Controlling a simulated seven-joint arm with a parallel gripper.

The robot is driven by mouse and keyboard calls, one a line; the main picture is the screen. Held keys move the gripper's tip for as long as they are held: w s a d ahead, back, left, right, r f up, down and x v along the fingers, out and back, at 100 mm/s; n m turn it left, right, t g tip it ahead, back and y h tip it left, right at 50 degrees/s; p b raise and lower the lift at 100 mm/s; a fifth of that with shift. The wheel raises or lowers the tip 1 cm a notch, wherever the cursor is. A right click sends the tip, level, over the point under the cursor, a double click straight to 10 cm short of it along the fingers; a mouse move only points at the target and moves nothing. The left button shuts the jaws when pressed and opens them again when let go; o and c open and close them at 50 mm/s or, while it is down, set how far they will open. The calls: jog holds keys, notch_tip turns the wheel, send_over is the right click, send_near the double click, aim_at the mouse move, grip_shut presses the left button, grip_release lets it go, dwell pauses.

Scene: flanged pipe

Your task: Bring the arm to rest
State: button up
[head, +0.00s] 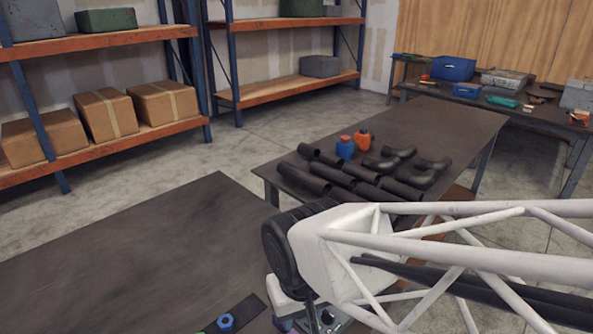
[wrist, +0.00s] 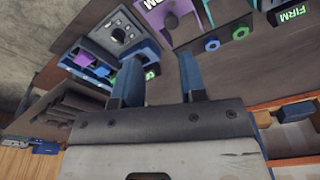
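In the wrist view my gripper (wrist: 161,62) shows as two blue fingers, apart, with a clear gap and nothing held between them. My white lattice arm reaches in from the right in the head view and hides part of the near table. My gripper is not visible in the head view. In the wrist view the fingers point toward a near work surface, where a grey box with a black knob (wrist: 118,33) lies beside the left finger. I cannot tell the distance between them.
Shelves (head: 100,130) hold boxes. The near table's left part is clear.

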jog(key=d+r+m, duration=0.2)
jog(key=d+r, duration=0.1)
jog(key=d, duration=0.6)
jog(key=d+r+m+t, duration=0.1)
jog(key=d+r+m, duration=0.1)
jog(key=d, duration=0.7)
jog(key=shift+s+r+m+h, duration=0.3)
jog(key=shift+r+h, duration=0.1)
jog(key=shift+r, duration=0.1)
